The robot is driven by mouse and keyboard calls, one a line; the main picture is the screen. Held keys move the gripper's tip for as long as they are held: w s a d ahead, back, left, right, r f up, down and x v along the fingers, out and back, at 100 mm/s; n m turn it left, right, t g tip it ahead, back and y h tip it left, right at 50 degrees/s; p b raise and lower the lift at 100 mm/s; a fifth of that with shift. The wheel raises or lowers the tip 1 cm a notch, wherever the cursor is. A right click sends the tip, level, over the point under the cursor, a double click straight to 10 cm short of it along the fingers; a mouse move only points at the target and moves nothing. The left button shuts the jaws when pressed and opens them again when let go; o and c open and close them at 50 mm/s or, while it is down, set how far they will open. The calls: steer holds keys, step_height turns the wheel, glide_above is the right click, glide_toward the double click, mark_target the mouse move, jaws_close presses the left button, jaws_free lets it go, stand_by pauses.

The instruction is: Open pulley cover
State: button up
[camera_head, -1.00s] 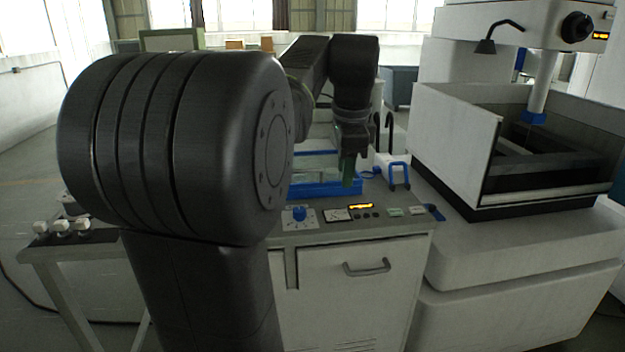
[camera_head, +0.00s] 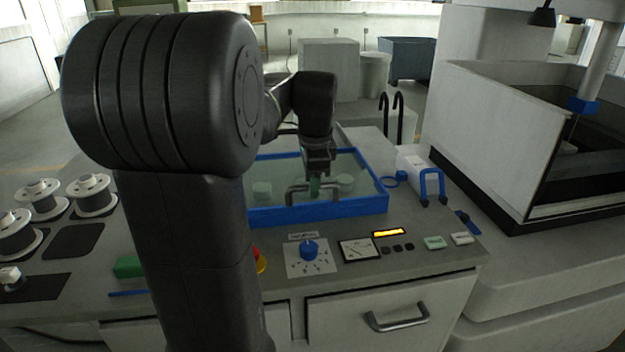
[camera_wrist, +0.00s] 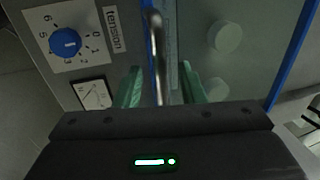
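The pulley cover is a clear panel in a blue frame (camera_head: 330,210) on top of the grey bench. It lies shut, with pale round pulleys visible through it. Its metal handle (camera_head: 292,192) stands near the front edge of the frame. My gripper (camera_head: 315,188) is at the handle, pointing down. In the wrist view the handle (camera_wrist: 155,40) runs between the two green fingers of my gripper (camera_wrist: 160,70), with a gap on both sides. The fingers are open. The lower end of the handle is hidden by my gripper body.
A drawer handle (camera_head: 397,318) is below. White spools (camera_head: 91,195) stand left, a blue-handled item (camera_head: 432,185) right. A large machine (camera_head: 500,130) stands further right.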

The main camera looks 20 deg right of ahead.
jaws_close()
steer(key=shift+w, duration=0.1)
